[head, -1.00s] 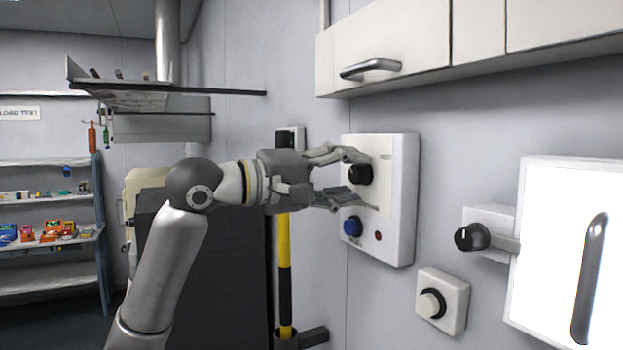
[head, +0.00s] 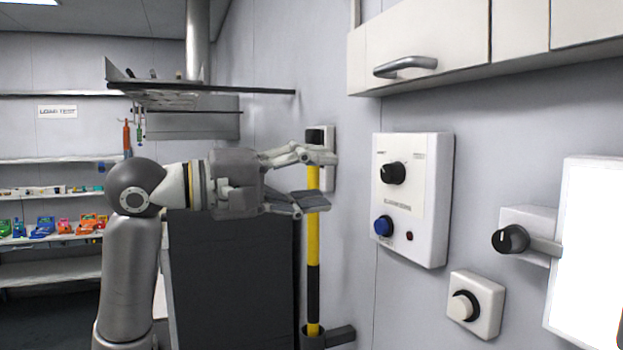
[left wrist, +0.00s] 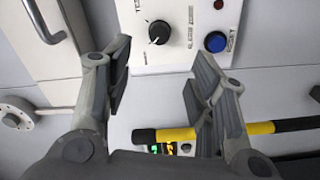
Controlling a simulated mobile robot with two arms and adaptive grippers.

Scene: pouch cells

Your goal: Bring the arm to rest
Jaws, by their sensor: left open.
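My left gripper (head: 318,178) is open and empty in the head view. It is held out level, to the left of the white control box (head: 440,200) and clear of it. The box carries a black knob (head: 392,173), a blue button (head: 383,226) and a small red light (head: 409,236). In the left wrist view, the two fingers (left wrist: 160,85) stand wide apart with nothing between them. The black knob (left wrist: 159,32) and blue button (left wrist: 215,42) show beyond the fingertips. My right gripper is in neither view.
A yellow and black pole (head: 313,240) stands behind my gripper in a wall holder (head: 328,337). A wall cabinet (head: 425,40) hangs above. A dark shelf (head: 220,89) is above my arm.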

